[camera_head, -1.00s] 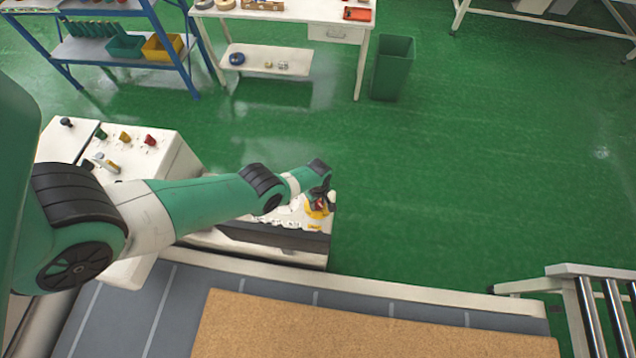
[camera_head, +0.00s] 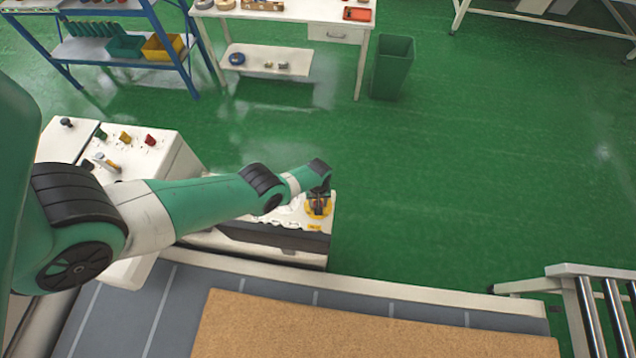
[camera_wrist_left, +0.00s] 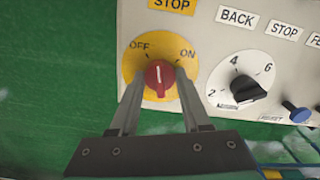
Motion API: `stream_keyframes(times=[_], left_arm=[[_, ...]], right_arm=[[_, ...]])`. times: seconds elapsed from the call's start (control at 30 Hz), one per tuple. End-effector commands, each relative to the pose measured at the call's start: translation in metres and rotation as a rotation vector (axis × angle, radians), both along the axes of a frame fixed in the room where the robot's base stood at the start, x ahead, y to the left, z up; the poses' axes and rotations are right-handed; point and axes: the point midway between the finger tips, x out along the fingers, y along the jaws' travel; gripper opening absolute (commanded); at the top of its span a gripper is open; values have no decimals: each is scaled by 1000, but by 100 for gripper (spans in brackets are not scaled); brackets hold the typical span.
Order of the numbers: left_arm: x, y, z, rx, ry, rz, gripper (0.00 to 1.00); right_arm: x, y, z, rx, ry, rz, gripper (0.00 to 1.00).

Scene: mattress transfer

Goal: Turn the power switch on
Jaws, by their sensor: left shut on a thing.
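The power switch is a red knob (camera_wrist_left: 159,80) with a white line, on a round yellow plate (camera_wrist_left: 132,66) marked OFF at left and ON at right. In the left wrist view the white line stands nearly upright, between the two words. My left gripper (camera_wrist_left: 159,73) has one finger on each side of the knob and is shut on it. My right gripper is not in view.
On the same panel are a yellow STOP label (camera_wrist_left: 172,5), a white dial with a black knob (camera_wrist_left: 244,90) and a blue knob (camera_wrist_left: 296,112). A cork-coloured mattress (camera_head: 370,330) lies in front. Open green floor (camera_head: 480,170) is to the right.

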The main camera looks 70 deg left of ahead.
Motion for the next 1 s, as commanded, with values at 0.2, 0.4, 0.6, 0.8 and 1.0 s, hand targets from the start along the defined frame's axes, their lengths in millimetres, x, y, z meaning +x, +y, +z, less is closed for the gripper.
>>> stream_keyframes(times=[0.2,0.4,0.6,0.8,1.0], left_arm=[[0,0,0,0,0,-203,0],[0,0,0,0,0,-393,0],[0,0,0,0,0,-582,0],[0,0,0,0,0,-761,0],[0,0,0,0,0,-906,0]], right_arm=[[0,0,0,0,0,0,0],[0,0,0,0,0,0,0],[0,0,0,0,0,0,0],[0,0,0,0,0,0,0],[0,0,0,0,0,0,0]])
